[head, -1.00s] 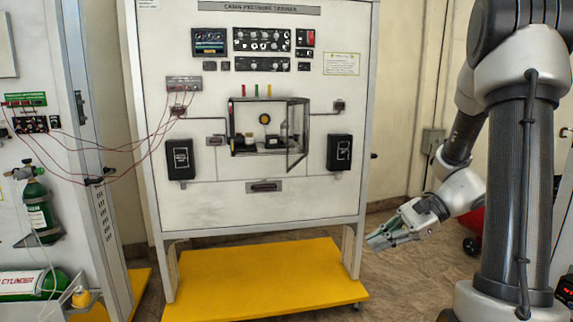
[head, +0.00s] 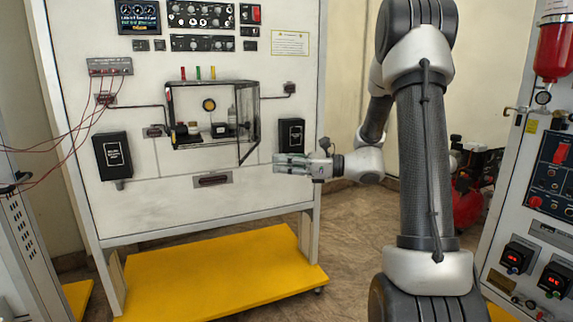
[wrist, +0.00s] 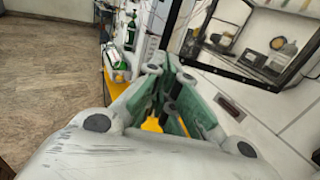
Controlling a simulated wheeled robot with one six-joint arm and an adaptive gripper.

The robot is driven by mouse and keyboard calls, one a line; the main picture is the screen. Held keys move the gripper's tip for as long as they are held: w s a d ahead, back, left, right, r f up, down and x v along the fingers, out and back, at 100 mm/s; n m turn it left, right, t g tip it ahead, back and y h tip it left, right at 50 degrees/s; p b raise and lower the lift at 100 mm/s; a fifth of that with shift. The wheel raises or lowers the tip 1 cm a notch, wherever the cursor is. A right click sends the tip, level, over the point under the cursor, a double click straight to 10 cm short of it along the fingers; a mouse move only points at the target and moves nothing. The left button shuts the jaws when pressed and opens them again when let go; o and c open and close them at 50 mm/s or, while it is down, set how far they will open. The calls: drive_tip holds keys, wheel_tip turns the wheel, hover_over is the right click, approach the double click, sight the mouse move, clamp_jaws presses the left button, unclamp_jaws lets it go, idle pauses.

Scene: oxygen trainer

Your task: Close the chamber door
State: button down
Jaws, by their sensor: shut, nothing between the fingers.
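The chamber (head: 170,118) is a dark-framed clear box on the front of the white trainer panel. Its door (head: 249,125), a clear pane in a dark frame, stands swung outward at the right side. My gripper (head: 277,163) is to the right of the door's lower corner, pointing left, and appears apart from it. In the wrist view the shut, empty fingers (wrist: 163,80) with green pads fill the middle. The chamber (wrist: 250,71) shows at upper right there, and a dark frame bar of the door (wrist: 154,38) rises beyond the fingertips.
A black box (head: 290,136) is mounted on the panel behind my gripper. A yellow base (head: 215,275) juts out at floor level. Red wires (head: 70,150) hang at left. Another panel (head: 535,190) stands at far right. Space before the chamber is clear.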

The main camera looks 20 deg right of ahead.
sight(239, 162)
drive_tip(key=x, duration=0.9)
drive_tip(key=shift+w+a+f, duration=0.1)
drive_tip(key=shift+a, duration=0.05)
drive_tip(key=shift+a, duration=0.1)
